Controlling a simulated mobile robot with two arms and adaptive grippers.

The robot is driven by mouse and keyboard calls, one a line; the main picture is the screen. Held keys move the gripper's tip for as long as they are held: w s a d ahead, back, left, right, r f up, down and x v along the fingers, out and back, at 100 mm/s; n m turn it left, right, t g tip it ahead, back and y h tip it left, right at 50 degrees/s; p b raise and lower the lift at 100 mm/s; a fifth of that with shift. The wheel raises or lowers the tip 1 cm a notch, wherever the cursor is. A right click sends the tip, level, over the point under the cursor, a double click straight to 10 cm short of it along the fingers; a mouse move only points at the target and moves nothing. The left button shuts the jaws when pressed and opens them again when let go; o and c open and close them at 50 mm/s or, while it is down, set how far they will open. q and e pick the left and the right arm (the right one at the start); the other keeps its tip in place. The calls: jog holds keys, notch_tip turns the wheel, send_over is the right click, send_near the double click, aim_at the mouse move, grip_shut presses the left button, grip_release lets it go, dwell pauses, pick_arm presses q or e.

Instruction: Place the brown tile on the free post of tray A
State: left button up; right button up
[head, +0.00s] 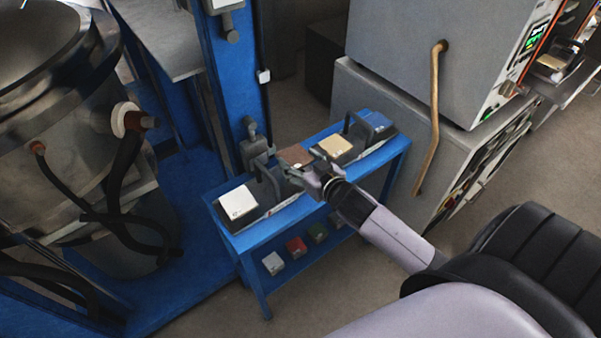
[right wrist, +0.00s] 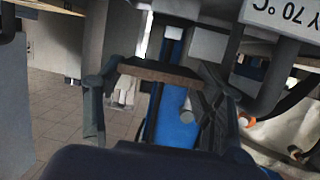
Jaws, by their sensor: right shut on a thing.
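The brown tile (head: 296,155) is in my right gripper (head: 300,168), above the blue table, between the two dark trays. In the right wrist view, the brown tile (right wrist: 157,73) shows nearly edge-on between the two fingers of my right gripper (right wrist: 152,88). The left tray (head: 262,218) has a white tile (head: 238,202) at its left end and a handle in its middle. Its right end is partly hidden by my gripper. The right tray (head: 374,150) carries a cream tile (head: 335,146) and a blue tile (head: 373,118). I cannot read which tray is A. My left gripper is not in view.
The blue table (head: 237,240) has a lower shelf with a white (head: 273,263), a red (head: 297,247) and a green tile (head: 318,233). A blue column (head: 228,75) stands behind it, a grey oven (head: 400,60) to the right, and a metal vessel (head: 60,130) to the left.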

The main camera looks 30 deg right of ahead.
notch_tip(320, 180, down, 4)
jog(key=shift+f+b, duration=0.1)
jog(key=shift+b, duration=0.2)
jog(key=o, duration=1.3)
jog(key=shift+o, duration=0.2)
jog(key=shift+s, duration=0.1)
jog(key=v, duration=1.2)
